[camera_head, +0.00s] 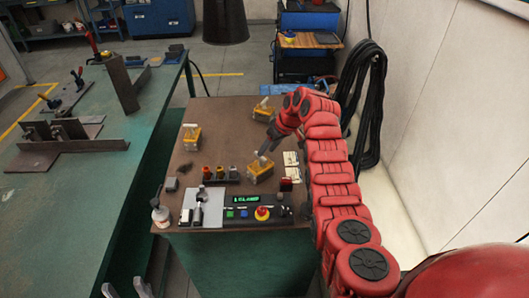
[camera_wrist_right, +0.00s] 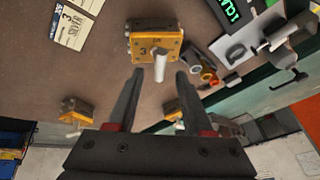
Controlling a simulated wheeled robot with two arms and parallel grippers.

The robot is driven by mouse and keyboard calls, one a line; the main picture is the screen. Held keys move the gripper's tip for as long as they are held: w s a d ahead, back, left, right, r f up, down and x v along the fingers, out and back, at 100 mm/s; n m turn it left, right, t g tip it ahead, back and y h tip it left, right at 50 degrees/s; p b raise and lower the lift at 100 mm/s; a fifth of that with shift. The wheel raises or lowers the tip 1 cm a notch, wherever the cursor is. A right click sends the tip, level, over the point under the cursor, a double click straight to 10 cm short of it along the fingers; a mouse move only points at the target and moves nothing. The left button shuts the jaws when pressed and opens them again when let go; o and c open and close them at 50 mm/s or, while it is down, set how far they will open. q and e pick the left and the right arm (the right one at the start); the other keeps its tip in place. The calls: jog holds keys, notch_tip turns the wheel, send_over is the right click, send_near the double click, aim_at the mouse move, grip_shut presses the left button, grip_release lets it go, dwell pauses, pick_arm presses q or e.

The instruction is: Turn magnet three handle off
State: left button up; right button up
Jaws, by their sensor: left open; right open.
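Magnet three is a yellow block marked 3 (camera_wrist_right: 155,47) with a pale handle (camera_wrist_right: 160,68), at the upper middle of the right wrist view. In the head view it is the yellow block (camera_head: 260,173) nearest the control panel. My right gripper (camera_head: 268,149) is open just behind and above it. In the right wrist view the open fingers (camera_wrist_right: 158,80) point at the magnet, with the handle's end between the fingertip lines. I cannot tell if they touch. My left gripper (camera_head: 125,289) is open and empty at the bottom left of the head view.
Two other yellow magnets stand on the brown table, one at left (camera_head: 191,138), one at the back (camera_head: 263,113). Paper cards (camera_head: 291,158) lie right of magnet three. A panel with a red button (camera_head: 262,213) and a row of small cylinders (camera_head: 220,173) are nearby.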

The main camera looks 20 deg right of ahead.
aim_at(261, 160)
jog(key=shift+x, duration=1.7)
grip_shut()
